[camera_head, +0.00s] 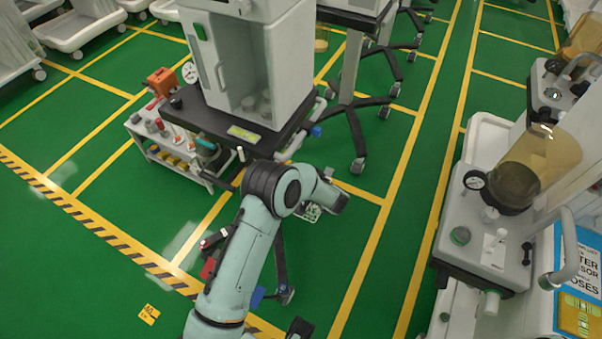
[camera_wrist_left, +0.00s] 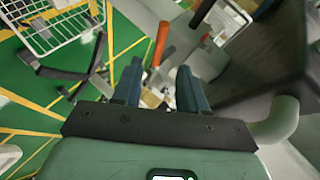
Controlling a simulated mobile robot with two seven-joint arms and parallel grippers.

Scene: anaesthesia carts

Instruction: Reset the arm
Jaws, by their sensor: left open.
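My left arm (camera_head: 240,255) rises from the bottom of the head view. It bends at a dark joint, and its far part reaches right, close to the front of a cart. Its gripper cannot be made out clearly in the head view. In the left wrist view my left gripper (camera_wrist_left: 160,75) shows two blue fingers, spread apart with a gap between them. I see nothing clasped in the gap; small blurred objects lie beyond it. My right gripper is not in view.
A cart with a dark worktop (camera_head: 235,135) stands just beyond my arm. In the wrist view a dark block (camera_wrist_left: 260,65) and a grey curved handle (camera_wrist_left: 280,122) are close on the right, a wire basket (camera_wrist_left: 55,30) upper left. A grey machine (camera_head: 490,225) stands right.

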